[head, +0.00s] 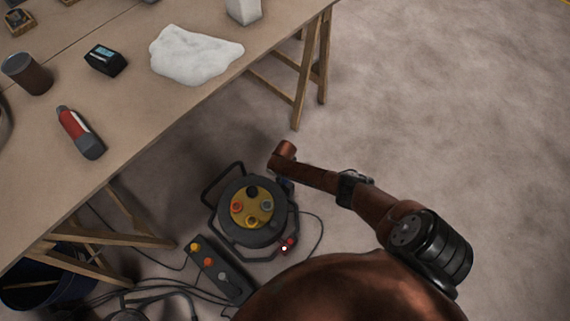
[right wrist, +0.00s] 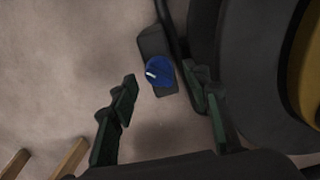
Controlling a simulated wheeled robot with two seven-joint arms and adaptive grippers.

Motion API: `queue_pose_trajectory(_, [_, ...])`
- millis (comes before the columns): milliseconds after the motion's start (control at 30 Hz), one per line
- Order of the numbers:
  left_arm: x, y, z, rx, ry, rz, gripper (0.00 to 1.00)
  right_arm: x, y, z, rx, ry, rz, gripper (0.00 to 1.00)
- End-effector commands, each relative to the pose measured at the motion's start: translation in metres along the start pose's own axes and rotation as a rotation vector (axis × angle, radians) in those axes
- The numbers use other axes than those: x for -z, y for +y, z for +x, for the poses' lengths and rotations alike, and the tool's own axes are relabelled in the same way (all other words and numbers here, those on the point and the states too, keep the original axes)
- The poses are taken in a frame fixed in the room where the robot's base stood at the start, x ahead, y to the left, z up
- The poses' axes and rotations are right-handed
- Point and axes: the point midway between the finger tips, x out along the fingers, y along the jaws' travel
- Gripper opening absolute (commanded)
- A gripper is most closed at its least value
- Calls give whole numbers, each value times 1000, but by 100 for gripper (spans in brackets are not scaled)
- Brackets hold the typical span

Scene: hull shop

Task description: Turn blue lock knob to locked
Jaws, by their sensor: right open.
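The blue lock knob (right wrist: 158,72) shows in the right wrist view, on a dark grey housing (right wrist: 153,44) beside the black drum of a cable reel (right wrist: 240,75). A white mark on the knob points to the left and slightly up. My right gripper (right wrist: 165,93) is open, with one finger to the left of the knob and one to the right, apart from it. In the head view, my right arm reaches over the right side of the cable reel (head: 270,233). The knob cannot be made out there. My left gripper is not in view.
A power strip (head: 212,275) with coloured knobs and loose cables lie on the floor left of the reel. A wooden trestle table (head: 130,100) stands at the left, bearing a white cloth (head: 193,54). The floor (head: 440,110) at the right is clear.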

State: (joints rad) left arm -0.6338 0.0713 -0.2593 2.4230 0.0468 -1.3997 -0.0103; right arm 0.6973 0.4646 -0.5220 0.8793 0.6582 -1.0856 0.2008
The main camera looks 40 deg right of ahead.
Motion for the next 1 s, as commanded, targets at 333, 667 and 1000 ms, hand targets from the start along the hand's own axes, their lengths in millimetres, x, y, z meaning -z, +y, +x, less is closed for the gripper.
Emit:
queue_pose_trajectory(333, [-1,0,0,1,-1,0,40,1,2,-59,-2,4,-1,44])
queue_pose_trajectory(667, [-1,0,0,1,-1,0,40,0,1,-98,-2,2,1,44])
queue_pose_trajectory(1000, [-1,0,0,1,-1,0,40,0,1,-101,-2,1,1,44])
